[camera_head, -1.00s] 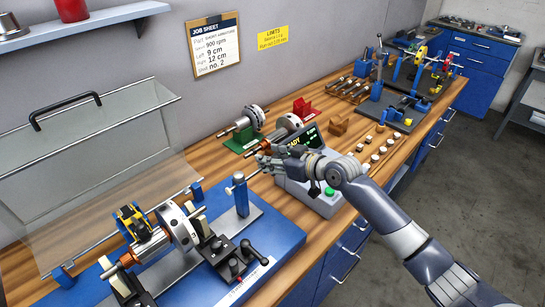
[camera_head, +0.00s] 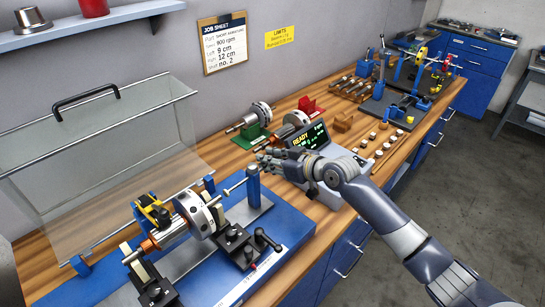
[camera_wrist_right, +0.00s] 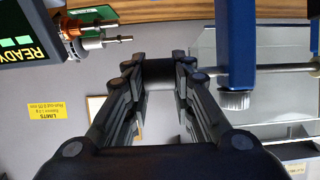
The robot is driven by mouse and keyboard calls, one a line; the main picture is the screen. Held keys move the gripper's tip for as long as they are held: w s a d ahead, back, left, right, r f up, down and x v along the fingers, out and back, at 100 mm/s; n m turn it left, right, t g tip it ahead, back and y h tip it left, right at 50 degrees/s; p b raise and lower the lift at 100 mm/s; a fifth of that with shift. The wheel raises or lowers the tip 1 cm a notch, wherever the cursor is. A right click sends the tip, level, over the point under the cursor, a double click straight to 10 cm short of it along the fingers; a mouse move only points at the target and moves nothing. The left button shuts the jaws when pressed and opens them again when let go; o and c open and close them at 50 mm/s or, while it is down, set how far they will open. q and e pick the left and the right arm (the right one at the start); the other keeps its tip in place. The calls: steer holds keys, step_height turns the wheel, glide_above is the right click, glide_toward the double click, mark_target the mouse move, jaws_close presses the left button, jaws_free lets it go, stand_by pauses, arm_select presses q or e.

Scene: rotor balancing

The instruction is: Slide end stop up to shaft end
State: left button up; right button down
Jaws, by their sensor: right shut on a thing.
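The rotor (camera_head: 193,213) lies across the supports of the blue balancing machine (camera_head: 288,232), with its shaft end pointing toward the end stop. The end stop is a thin rod with a pale tip (camera_head: 228,191), carried through a blue post (camera_head: 253,186). The tip is close to the shaft end; I cannot tell whether they touch. My right gripper (camera_head: 264,160) is at the rod's outer end, beyond the post. In the right wrist view its fingers are shut on the end stop's dark handle (camera_wrist_right: 158,74), and the blue post (camera_wrist_right: 236,45) is beside it. My left gripper is out of view.
A clear guard (camera_head: 110,150) stands open behind the machine. A display box reading READY (camera_head: 305,142) is right behind my right gripper. A green stand (camera_head: 249,138) and a red stand (camera_head: 311,106) are at the back. Small weights (camera_head: 376,145) lie at the right.

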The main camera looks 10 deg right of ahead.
steer(key=shift+w+d+r, duration=0.15)
steer(key=shift+r, duration=0.1)
steer(key=c, duration=1.8)
jaws_free()
steer(key=shift+w+d+f, duration=0.1)
steer(key=shift+w+d, duration=0.1)
steer(key=shift+d, duration=0.15)
steer(key=o, duration=0.4)
steer(key=shift+w+d+f, duration=0.2)
steer(key=shift+d, duration=0.15)
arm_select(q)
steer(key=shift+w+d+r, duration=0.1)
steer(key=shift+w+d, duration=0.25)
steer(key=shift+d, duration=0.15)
arm_select(e)
steer(key=shift+o, duration=0.2)
steer(key=v, duration=1.2)
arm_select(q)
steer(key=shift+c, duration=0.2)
arm_select(e)
steer(key=shift+s+a, duration=0.1)
steer(key=shift+a, duration=0.05)
